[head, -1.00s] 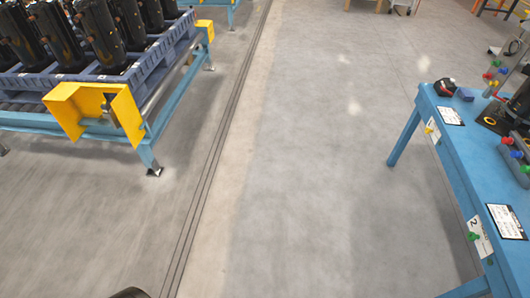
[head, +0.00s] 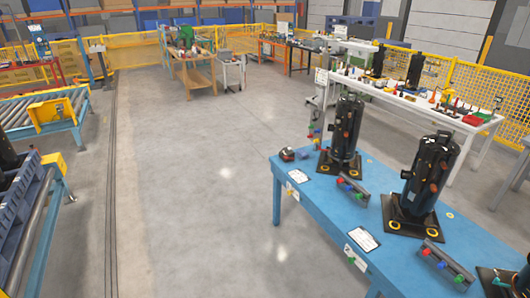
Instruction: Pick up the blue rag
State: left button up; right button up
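I cannot make out the blue rag with certainty. A small dark blue item (head: 304,153) lies at the far left corner of the blue table (head: 300,205), beside a red and black device (head: 287,154). It is too small here to tell if it is cloth. Neither of my grippers shows in the head view.
Black compressors (head: 346,130) stand on the blue table beside button boxes (head: 352,188). A white bench (head: 400,92) with small parts is behind. A blue roller conveyor (head: 45,225) is at left. The grey floor (head: 190,200) between is clear.

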aim_at(303, 155)
jog(key=u, duration=0.35)
jog(key=i, duration=1.65)
jog(key=z, duration=0.55)
